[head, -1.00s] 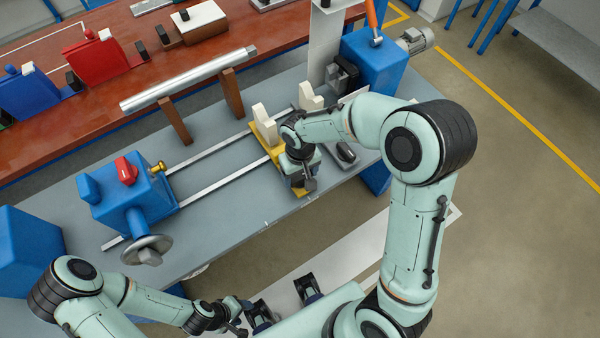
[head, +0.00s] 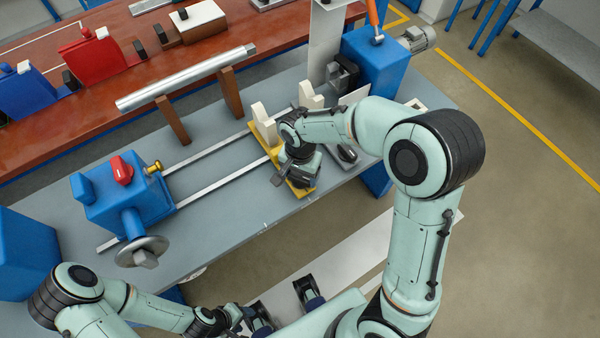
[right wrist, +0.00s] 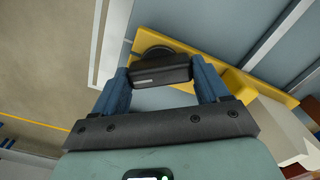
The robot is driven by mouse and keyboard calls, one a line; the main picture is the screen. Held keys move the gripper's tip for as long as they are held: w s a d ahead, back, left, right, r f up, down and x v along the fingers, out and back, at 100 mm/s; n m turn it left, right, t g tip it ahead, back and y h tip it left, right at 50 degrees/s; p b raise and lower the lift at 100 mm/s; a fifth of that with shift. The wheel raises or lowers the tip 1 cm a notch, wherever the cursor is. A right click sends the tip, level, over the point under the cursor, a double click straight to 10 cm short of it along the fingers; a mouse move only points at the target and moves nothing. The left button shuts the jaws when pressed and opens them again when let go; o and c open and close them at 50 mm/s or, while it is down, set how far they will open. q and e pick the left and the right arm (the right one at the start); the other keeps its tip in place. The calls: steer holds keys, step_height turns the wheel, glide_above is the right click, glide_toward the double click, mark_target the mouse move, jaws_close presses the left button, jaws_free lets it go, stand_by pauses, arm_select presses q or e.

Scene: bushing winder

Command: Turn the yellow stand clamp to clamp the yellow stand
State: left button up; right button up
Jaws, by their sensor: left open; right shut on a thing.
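In the head view my right gripper (head: 302,177) is over the near end of the stand, and my wrist hides most of the clamp. My left gripper (head: 240,314) is open and empty at the bottom, away from the bench.
A blue tailstock (head: 125,200) with a red knob and a handwheel (head: 142,252) stands at the left end of the rails. A blue motor housing (head: 374,60) stands at the right end. A long metal bar (head: 187,78) rests on brown supports behind.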

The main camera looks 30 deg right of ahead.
mark_target(300, 176)
steer(key=shift+r+m, duration=0.1)
steer(key=shift+m, duration=1.1)
steer(key=o, duration=1.1)
steer(key=shift+c, duration=0.2)
step_height(300, 176, up, 13)
steer(key=p, duration=0.2)
steer(key=shift+r, duration=0.2)
